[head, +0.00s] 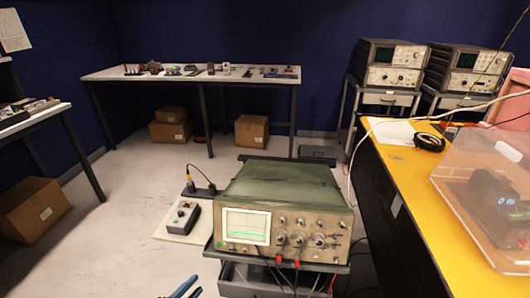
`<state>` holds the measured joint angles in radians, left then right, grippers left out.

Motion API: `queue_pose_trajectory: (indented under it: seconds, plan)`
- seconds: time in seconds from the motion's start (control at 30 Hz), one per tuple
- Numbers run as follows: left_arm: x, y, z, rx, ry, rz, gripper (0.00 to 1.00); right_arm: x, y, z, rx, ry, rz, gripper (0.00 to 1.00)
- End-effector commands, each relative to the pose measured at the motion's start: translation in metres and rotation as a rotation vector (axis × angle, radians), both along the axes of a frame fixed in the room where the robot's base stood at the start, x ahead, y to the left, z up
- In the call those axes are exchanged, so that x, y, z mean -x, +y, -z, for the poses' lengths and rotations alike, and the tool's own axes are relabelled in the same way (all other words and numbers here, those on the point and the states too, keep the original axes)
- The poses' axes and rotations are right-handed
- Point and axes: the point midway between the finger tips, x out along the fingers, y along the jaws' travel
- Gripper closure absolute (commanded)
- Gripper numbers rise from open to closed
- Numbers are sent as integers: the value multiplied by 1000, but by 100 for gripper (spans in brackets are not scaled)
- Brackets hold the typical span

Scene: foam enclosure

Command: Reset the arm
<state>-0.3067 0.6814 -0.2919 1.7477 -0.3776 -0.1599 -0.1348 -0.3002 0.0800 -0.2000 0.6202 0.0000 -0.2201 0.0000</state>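My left gripper (190,286) just enters at the bottom edge of the head view, left of centre. Only its blue and dark fingertips show. The two tips look apart with nothing between them, so it looks open and empty. It is in front of and to the left of the oscilloscope's lower stand, touching nothing I can see. The rest of my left arm is below the frame. My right gripper and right arm are not in view.
A green-topped oscilloscope (287,195) on a low stand fills the centre. A yellow table (408,185) with a clear box (500,172) stands at right. The left floor (110,240) is mostly clear.

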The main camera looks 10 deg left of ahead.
Motion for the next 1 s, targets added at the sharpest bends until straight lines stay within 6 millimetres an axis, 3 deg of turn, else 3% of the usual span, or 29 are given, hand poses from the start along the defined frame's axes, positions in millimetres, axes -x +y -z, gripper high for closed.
queue_pose_trajectory:
  seconds: [0.03,0.1,0.17,0.2,0.33,0.4,0.53,0.63,1.0]
  plan:
    - [15,19,44,58,118,-123,70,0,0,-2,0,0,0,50]
    - [51,37,108,149,296,-302,70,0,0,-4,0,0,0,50]
    - [93,42,158,222,447,-448,70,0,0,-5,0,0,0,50]
    - [125,39,186,266,546,-537,70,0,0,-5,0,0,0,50]
    - [225,10,247,376,821,-772,70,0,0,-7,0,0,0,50]
    - [266,-7,262,411,927,-857,70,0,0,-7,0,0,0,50]
    - [309,-28,272,439,1037,-940,70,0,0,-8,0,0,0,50]
    - [317,-32,273,444,1057,-956,70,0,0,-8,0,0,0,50]
    - [316,-31,273,441,1054,-953,70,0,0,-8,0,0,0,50]
